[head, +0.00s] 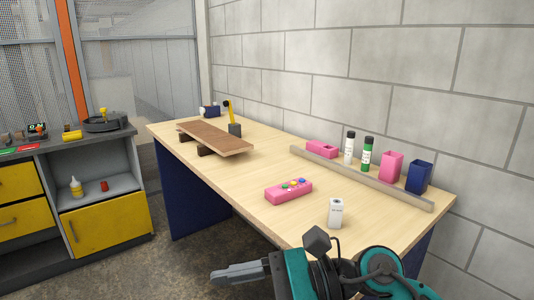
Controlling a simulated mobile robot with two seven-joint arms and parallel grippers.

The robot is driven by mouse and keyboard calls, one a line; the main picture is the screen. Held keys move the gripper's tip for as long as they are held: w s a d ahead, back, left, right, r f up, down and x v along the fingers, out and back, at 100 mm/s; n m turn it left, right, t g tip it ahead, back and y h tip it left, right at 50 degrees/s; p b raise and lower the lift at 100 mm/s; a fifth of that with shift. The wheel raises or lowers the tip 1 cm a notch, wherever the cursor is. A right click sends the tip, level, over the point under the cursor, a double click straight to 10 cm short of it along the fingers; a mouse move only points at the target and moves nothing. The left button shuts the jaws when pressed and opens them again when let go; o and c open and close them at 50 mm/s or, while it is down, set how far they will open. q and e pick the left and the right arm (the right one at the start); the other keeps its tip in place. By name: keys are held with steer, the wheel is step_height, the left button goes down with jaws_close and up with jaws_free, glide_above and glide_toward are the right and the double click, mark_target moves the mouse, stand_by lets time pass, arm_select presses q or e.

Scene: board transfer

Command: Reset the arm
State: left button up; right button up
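A brown wooden board (215,136) lies across dark supports (188,137) at the far left part of the light wood table (240,190). My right gripper (216,276) is at the bottom of the view, pointing left, in front of the table's near edge and well apart from the board. Its grey fingers are seen from the side, so I cannot tell whether they are open or shut. I see nothing held in it. My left gripper is not in view.
A pink box with coloured buttons (289,191) and a small white block (335,212) stand on the table. Behind a low rail (360,178) are bottles, a pink cup (391,167) and a blue cup (419,176). A grey workbench (65,145) with yellow drawers stands left.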

steer(key=w+d+f+m+t+h+p, duration=0.15)
steer(key=w+d+m+t, duration=0.3)
steer(key=m+t, duration=0.85)
steer(key=w+d+f+m+t+h, duration=0.25)
steer(key=d+m+t, duration=0.35)
steer(key=m, duration=1.6)
steer(key=s+d+f+m+g+h, duration=0.2)
steer(key=s+d+f+m+h, duration=0.1)
steer(key=f+m, duration=0.4)
steer(key=s+d+f+m+g+h, duration=0.2)
steer(key=s+d+f+m+h, duration=0.1)
steer(key=f+m, duration=0.4)
steer(key=s+d+f+m+g+h, duration=0.2)
steer(key=s+d+f+m+h, duration=0.2)
steer(key=f, duration=0.6)
steer(key=s+d+m, duration=0.1)
steer(key=s+m, duration=0.1)
steer(key=m, duration=0.1)
steer(key=shift+d+f+g, duration=0.15)
steer(key=shift+d+g, duration=0.1)
steer(key=shift+g, duration=0.05)
steer(key=shift+c, duration=0.5)
